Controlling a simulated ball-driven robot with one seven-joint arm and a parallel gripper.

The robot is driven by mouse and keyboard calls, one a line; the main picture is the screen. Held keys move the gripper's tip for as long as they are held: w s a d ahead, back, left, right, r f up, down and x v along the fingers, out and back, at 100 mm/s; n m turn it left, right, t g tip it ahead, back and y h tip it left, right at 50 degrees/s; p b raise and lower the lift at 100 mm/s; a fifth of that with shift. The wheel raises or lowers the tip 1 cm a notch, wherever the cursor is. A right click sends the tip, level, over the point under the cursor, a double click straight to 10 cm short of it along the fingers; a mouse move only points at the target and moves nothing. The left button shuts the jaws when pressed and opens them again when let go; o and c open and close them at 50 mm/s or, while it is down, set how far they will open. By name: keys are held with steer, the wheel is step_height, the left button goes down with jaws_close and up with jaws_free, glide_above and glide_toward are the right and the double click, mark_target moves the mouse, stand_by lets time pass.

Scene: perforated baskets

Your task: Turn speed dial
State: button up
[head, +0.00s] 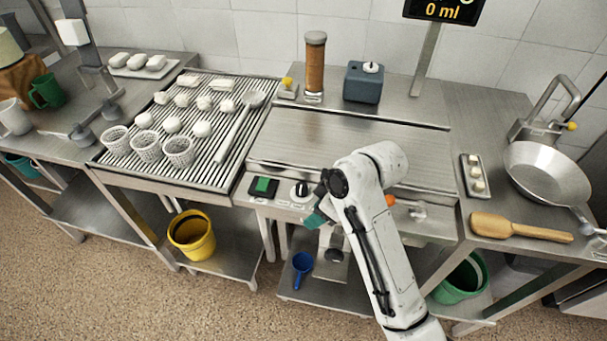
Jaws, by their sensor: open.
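A small round dial with a black-and-white face (300,190) sits on the front panel of the steel machine, right of a black box with a green button (263,186). Its marking is too small to read. My gripper (314,219) is open, just below and right of the dial, in front of the panel. It appears apart from the dial, though my arm hides part of the panel beside it. My white arm reaches up from the lower right.
A grill rack (208,170) with perforated baskets and white pieces lies left. An orange knob (390,200) is right of my arm. A wooden paddle (520,229) and a pan (545,168) lie far right.

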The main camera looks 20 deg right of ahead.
mark_target(302, 185)
steer(key=w+r+n, duration=0.1)
steer(key=w+d+r+n, duration=0.1)
steer(key=w, duration=0.1)
steer(key=w+r+n, duration=0.1)
steer(key=w+r, duration=0.1)
steer(key=shift+w+d+g, duration=0.1)
steer(key=shift+d+g, duration=0.2)
steer(key=shift+g, duration=0.1)
steer(key=w+d+r+n, duration=0.2)
steer(key=r, duration=0.1)
steer(key=w+d+r+n+g, duration=0.1)
steer(key=shift+w+r, duration=0.25)
steer(key=x, duration=1)
steer(key=shift+a+f+p, duration=0.15)
steer(key=shift+f+p, duration=0.1)
steer(key=shift+p, duration=0.15)
steer(key=c, duration=0.7)
